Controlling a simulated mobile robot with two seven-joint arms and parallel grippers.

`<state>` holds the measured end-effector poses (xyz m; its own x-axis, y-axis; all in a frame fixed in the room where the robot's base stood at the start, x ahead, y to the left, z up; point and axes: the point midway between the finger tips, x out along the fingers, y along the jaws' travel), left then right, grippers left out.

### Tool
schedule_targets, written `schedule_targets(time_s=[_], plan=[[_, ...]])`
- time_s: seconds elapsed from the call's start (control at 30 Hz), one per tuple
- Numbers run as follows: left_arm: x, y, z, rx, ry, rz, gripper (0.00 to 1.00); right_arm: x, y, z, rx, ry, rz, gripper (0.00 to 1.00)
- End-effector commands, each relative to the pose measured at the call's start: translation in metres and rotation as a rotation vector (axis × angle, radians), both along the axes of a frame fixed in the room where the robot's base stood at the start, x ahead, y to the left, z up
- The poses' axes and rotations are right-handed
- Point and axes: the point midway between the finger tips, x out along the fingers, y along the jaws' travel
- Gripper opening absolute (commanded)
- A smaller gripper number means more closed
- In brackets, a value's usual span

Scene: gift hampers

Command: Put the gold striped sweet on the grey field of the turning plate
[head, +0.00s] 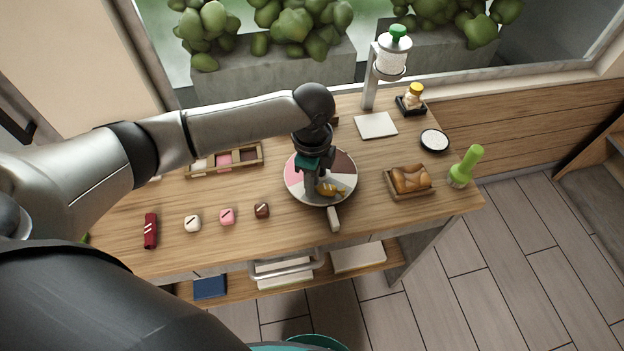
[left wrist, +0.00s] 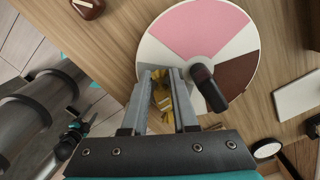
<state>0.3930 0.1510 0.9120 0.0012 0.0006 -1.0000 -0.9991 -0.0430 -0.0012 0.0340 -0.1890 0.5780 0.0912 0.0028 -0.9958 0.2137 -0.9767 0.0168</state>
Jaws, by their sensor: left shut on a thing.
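The gold striped sweet (head: 333,190) is between the fingers of my left gripper (head: 316,190), which is shut on it. The left wrist view also shows the sweet (left wrist: 160,96) between the two grey fingers. The turning plate (head: 293,182) lies under the gripper, with pink, pale and brown fields. In the wrist view the plate (left wrist: 190,28) shows pink, white and brown fields; the gripper covers its near part. What looks like my right gripper (left wrist: 76,130) is small at the wrist view's lower left.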

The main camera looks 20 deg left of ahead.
Motion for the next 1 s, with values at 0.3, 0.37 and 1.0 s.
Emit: schedule_targets(time_s=[0.3, 0.37, 1.0], plan=[[0.0, 0.0, -0.003, 0.0, 0.0, 0.0, 0.4, 0.0, 0.0, 0.0, 0.0, 0.0, -0.001, 0.58], [0.0, 0.0, -0.003, 0.0, 0.0, 0.0, 0.4, 0.0, 0.0, 0.0, -0.001, 0.0, -0.001, 0.58], [0.001, 0.0, 0.082, 0.0, -0.004, 0.0, 0.4, 0.0, 0.0, 0.016, 0.0, 0.0, -0.001, 0.58]])
